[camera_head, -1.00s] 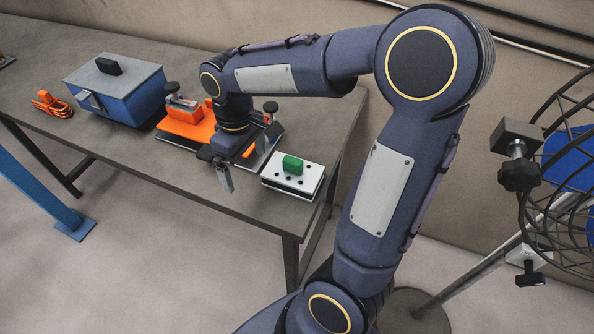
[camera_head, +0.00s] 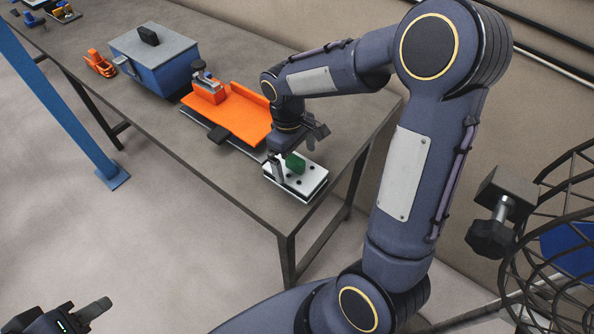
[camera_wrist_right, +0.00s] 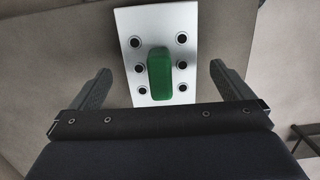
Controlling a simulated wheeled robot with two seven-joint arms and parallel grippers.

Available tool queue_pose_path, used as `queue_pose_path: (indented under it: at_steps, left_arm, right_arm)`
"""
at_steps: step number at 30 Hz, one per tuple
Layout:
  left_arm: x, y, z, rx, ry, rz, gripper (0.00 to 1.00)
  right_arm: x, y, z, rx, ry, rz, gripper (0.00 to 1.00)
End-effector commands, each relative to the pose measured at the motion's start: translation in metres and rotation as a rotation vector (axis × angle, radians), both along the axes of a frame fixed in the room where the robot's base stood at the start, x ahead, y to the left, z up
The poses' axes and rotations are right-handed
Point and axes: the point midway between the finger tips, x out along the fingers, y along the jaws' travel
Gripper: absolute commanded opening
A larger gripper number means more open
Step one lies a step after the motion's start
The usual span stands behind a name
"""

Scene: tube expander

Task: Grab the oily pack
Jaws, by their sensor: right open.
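A white plate block with dark holes (camera_head: 312,181) and a green grip on top (camera_head: 295,163) sits near the table's right end. No label marks it as the oily pack. In the right wrist view, the white plate (camera_wrist_right: 184,22) and upright green grip (camera_wrist_right: 160,74) lie ahead, between my fingers. My right gripper (camera_head: 297,150) is open just above the block, its fingers on either side of the green grip with gaps and not touching it. My left gripper (camera_head: 82,318) shows only partly at the bottom left; its jaw state is unclear.
An orange tray (camera_head: 235,115) with a clamp lies beside the block on the table (camera_head: 200,155). A blue box with a grey lid (camera_head: 155,60) and a small orange item (camera_head: 100,63) stand farther left. A black wire cage (camera_head: 560,230) is at right.

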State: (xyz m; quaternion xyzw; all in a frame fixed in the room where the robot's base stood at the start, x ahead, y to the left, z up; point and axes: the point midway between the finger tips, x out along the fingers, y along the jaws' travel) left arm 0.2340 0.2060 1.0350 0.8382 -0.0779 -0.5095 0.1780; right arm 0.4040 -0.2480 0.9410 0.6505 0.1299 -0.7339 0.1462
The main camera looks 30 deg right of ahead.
Motion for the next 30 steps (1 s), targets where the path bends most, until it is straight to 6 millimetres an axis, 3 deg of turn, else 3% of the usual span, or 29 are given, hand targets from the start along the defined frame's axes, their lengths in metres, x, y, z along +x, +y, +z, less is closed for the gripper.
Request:
queue_pose_path:
  at_steps: [6,13,26,30]
  left_arm:
    - [0.0,0.0,0.002,0.0,0.0,0.0,0.36]
    - [0.0,0.0,0.002,0.0,0.0,0.0,0.36]
    - [0.0,0.0,0.002,0.0,0.0,0.0,0.36]
    - [0.0,0.0,0.002,0.0,0.0,0.0,0.36]
  right_arm:
    - [-0.003,-0.001,-0.024,-0.001,0.002,-0.001,1.0]
    - [-0.003,-0.001,-0.026,0.0,0.0,-0.001,1.0]
    - [-0.003,-0.001,-0.025,0.0,0.0,-0.001,0.45]
    - [-0.002,-0.001,-0.024,0.0,-0.002,-0.001,0.42]
